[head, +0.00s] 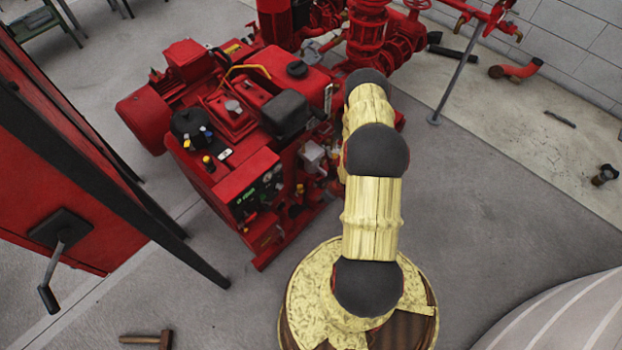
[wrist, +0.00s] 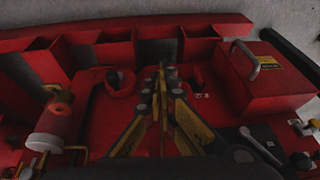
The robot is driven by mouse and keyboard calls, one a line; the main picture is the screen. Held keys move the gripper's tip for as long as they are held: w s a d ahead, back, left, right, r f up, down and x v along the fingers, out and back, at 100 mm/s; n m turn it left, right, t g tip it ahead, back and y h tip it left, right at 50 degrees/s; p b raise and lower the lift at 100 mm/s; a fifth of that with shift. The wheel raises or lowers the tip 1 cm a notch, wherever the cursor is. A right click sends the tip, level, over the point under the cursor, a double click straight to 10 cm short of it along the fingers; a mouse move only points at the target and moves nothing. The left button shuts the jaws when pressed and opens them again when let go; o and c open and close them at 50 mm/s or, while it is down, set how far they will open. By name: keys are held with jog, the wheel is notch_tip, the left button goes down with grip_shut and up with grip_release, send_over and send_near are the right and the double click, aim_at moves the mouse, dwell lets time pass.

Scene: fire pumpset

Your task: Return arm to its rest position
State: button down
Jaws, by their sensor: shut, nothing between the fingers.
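My arm rises from its round base in the head view and reaches away over the right side of the red pumpset (head: 250,110). The far end of the arm and the gripper are hidden there behind the arm's own links. In the wrist view my gripper (wrist: 163,80) points at red machinery. Its yellow and dark fingers come together at the tips, shut, with nothing between them. Red machine parts (wrist: 105,110) lie beneath and around the fingers. I cannot tell whether the fingertips touch them.
A red cabinet with a crank handle (head: 55,265) stands at left. A hammer (head: 147,339) lies on the floor at bottom left. Red pipes (head: 375,30) and a thin grey post (head: 455,85) stand at the back. The grey floor (head: 480,190) right of my arm is clear.

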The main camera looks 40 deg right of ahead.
jog(key=s+a+m+g, duration=0.15)
jog(key=s+g, duration=0.25)
jog(key=s, duration=0.7)
notch_tip(320, 180, up, 8)
jog(key=s+d+m+g, duration=0.1)
jog(key=s+d+g, duration=0.1)
jog(key=w+a+r+m+h, duration=0.1)
jog(key=w+a+r, duration=0.1)
jog(key=r, duration=0.8)
jog(key=w+a+r, duration=0.1)
jog(key=a+r, duration=0.1)
jog(key=r, duration=0.9)
jog(key=w+a+r+m+h, duration=0.1)
jog(key=w+a+r, duration=0.1)
jog(key=r, duration=0.8)
jog(key=s+a+r+n+t, duration=0.1)
jog(key=a+r+t, duration=0.2)
jog(key=a+r, duration=0.7)
jog(key=s+a+r+n+t, duration=0.2)
jog(key=a+r+t, duration=0.2)
jog(key=a+r, duration=0.7)
notch_tip(320, 180, up, 9)
jog(key=shift+a+f+y, duration=0.1)
jog(key=shift+a+y, duration=0.05)
jog(key=shift+y, duration=0.25)
